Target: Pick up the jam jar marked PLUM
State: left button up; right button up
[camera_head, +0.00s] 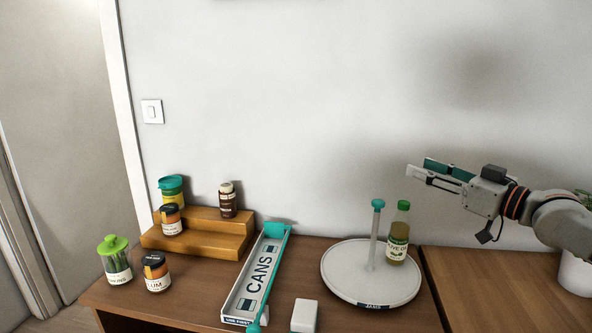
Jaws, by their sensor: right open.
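A jar with a dark lid and orange contents (156,273) stands upright on the table at the front left; its label reads "LUM", with the first letter cut off from view. A similar dark-lidded jar (172,222) stands on the lower step of the wooden riser, its label too small to read. My right gripper (419,168) is open and empty, in the air at the right, above and far to the right of both jars. My left gripper is not in view.
A green-lidded jar (115,262) stands just left of the LUM jar. The wooden riser (200,246) also carries a teal-lidded jar (171,190) and a brown bottle (227,200). A CANS tray (240,303), white block (304,316) and turntable (340,275) with an oil bottle (398,235) lie rightward.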

aim_at(158, 280)
jog(key=k+j, duration=0.15)
jog(key=j, duration=0.15)
jog(key=k+j, duration=0.15)
jog(key=j, duration=0.15)
jog(key=k+j, duration=0.1)
jog(key=j, duration=0.25)
jog(key=k+j, duration=0.15)
jog(key=j, duration=0.15)
